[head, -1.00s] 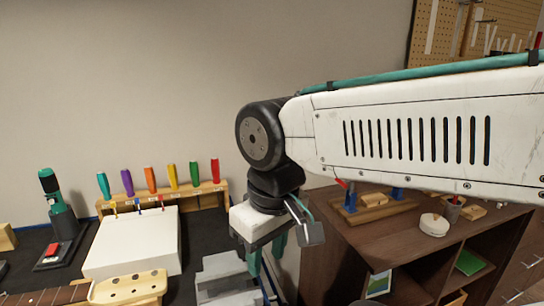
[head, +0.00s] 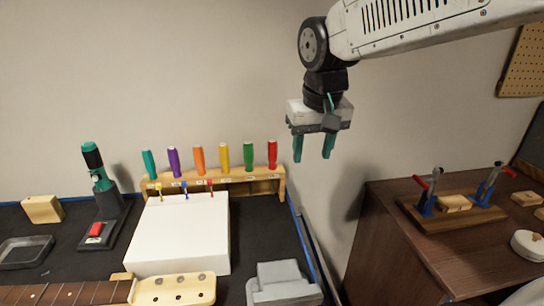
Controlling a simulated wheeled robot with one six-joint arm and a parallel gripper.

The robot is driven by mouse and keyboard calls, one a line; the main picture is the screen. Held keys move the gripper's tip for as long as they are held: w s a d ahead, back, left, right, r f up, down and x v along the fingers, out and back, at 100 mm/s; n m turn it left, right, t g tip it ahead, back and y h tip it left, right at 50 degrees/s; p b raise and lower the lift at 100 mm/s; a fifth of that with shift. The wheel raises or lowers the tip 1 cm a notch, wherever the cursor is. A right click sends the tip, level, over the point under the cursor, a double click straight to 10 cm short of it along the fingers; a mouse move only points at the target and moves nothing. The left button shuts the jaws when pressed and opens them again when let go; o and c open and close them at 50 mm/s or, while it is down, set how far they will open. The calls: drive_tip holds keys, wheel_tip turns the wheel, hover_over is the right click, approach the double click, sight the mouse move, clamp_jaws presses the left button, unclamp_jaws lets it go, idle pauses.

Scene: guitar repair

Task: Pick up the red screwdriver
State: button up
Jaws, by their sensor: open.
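The red screwdriver (head: 272,154) stands upright at the right end of a wooden rack (head: 237,177) at the back of the dark bench. Only its handle shows clearly above the rack. My gripper (head: 313,152) points down, open and empty, to the right of the red screwdriver in the picture. Its two teal fingers are apart, with the wall behind them. It touches nothing that I can see. How far it is from the rack in depth I cannot tell.
Green (head: 249,158), yellow (head: 224,157), orange (head: 198,160), purple (head: 174,162) and teal (head: 149,163) handles share the rack. A white box (head: 180,235) with small coloured tools stands in front. A brown cabinet (head: 400,262) with clamps is at the right.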

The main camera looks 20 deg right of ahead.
hover_over(272, 152)
drive_tip(key=shift+s+f+m+t, duration=0.15)
drive_tip(key=shift+f+m+t, duration=0.05)
drive_tip(key=shift+f, duration=0.4)
drive_tip(key=shift+s+f+m+t, duration=0.15)
drive_tip(key=shift+f+m+t, duration=0.05)
drive_tip(key=shift+f, duration=0.4)
drive_tip(key=shift+w+f, duration=0.25)
drive_tip(key=x, duration=0.7)
drive_tip(key=shift+d+f, duration=0.15)
drive_tip(key=shift+d, duration=0.05)
clamp_jaws()
